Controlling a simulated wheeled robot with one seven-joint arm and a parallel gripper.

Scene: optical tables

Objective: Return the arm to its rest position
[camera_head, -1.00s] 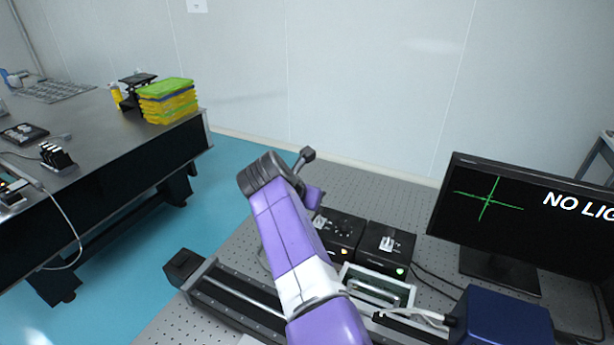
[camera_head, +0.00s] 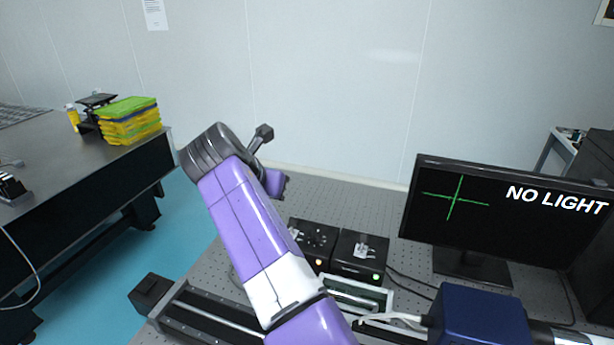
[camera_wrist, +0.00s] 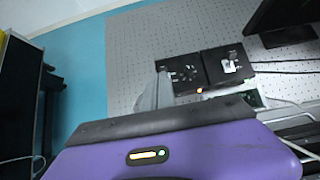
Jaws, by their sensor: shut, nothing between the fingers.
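My arm, purple with a white band and a dark grey joint, rises from the bottom middle of the head view and bends at the left of centre. Its wrist end (camera_head: 275,184) is partly hidden behind the arm, above the optical table (camera_head: 345,205). In the wrist view, my gripper (camera_wrist: 160,85) shows as grey fingers beyond the purple housing, shut and empty. The fingers appear beside two black control boxes (camera_wrist: 205,70) in that picture; I cannot tell the gap in depth.
A monitor (camera_head: 505,215) reading "NO LIGHT" and a blue box (camera_head: 482,318) stand at the right. A black rail (camera_head: 215,318) lies at the lower left. Another table (camera_head: 80,170) with stacked green and yellow trays (camera_head: 130,122) is across the blue floor.

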